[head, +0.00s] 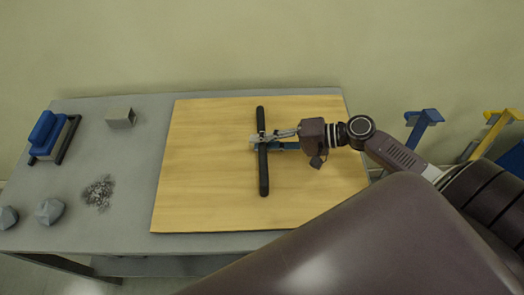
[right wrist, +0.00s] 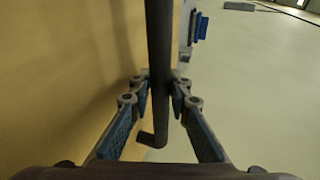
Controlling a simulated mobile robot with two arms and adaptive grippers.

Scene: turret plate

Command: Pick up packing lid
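The packing lid (head: 205,165) appears to be the flat wooden panel on the grey table, with a long dark bar handle (head: 263,178) across its middle. My right gripper (head: 262,140) reaches in from the right at the bar's middle. In the right wrist view the bar (right wrist: 159,50) runs between the two fingers (right wrist: 160,88), whose tips close in against both sides of it. The gripper looks shut on the bar. The panel lies flat, and I see no clear gap under it. My left gripper is not in view.
On the grey table (head: 137,160), left of the panel, are a blue-topped block (head: 47,132), a small grey box (head: 121,118), a grey granular pile (head: 98,193) and faceted grey lumps (head: 49,211). Blue (head: 423,122) and yellow (head: 493,128) stands are at the right. A wall is behind.

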